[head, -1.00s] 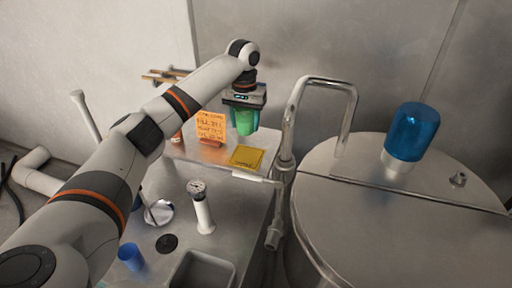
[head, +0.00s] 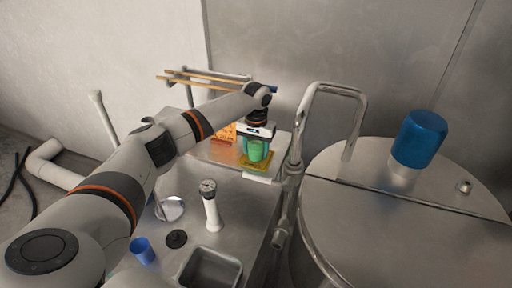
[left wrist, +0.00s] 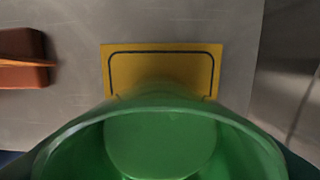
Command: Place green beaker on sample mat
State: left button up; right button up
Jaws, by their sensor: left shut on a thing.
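The green beaker (head: 257,150) is upright in my left gripper (head: 256,146), which is shut on it. In the head view it is over the yellow sample mat (head: 258,164), low above it or touching; I cannot tell which. In the left wrist view the open mouth of the beaker (left wrist: 165,145) fills the lower part, and the mat (left wrist: 160,68) with its dark border line shows just beyond it. The beaker hides the near part of the mat. My right gripper is not in view.
An orange note card (head: 223,134) in a reddish holder (left wrist: 25,58) stands left of the mat. A bent metal pipe (head: 297,140) and a large steel vessel (head: 390,230) are to the right. A white gauge-topped cylinder (head: 212,212) and a blue cup (head: 142,250) stand nearer.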

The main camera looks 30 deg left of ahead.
pick_arm(q)
jog(key=o, duration=1)
jog(key=shift+f, duration=0.15)
jog(key=shift+w+r, duration=0.1)
jog(key=shift+r, duration=0.35)
notch_tip(320, 180, up, 12)
jog(key=b, duration=0.3)
jog(key=shift+f, duration=0.25)
